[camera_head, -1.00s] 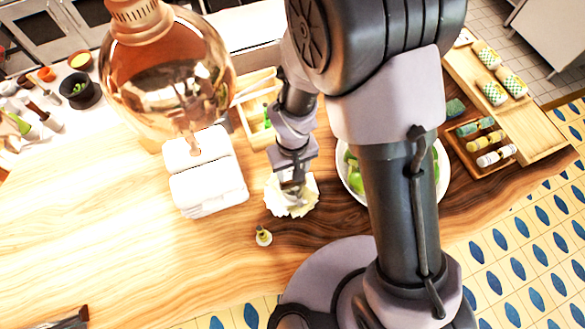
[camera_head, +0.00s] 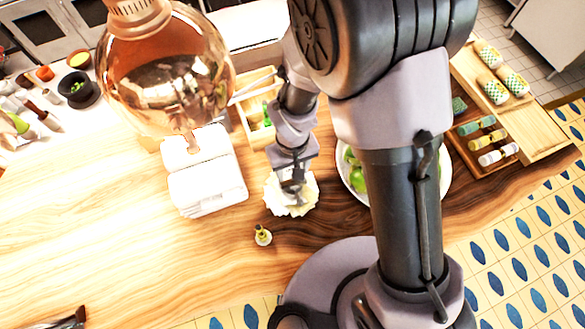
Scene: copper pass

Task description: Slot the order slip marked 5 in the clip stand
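My gripper (camera_head: 291,187) points down over a pale, ruffled-edged dish or stack of paper (camera_head: 278,204) near the middle of the counter. Whether its fingers are open or shut, and whether they hold anything, is too small and too covered to tell. I cannot make out an order slip marked 5. I cannot identify a clip stand with certainty. A small object with a yellowish top (camera_head: 263,236) stands on the wood just in front of the pale dish.
White folded cloths (camera_head: 207,187) lie left of my gripper, under a hanging copper lamp (camera_head: 165,80). A wooden box (camera_head: 258,132) stands behind. A plate of green fruit (camera_head: 355,178) is partly hidden by my arm. Trays with rolls (camera_head: 488,141) are at right.

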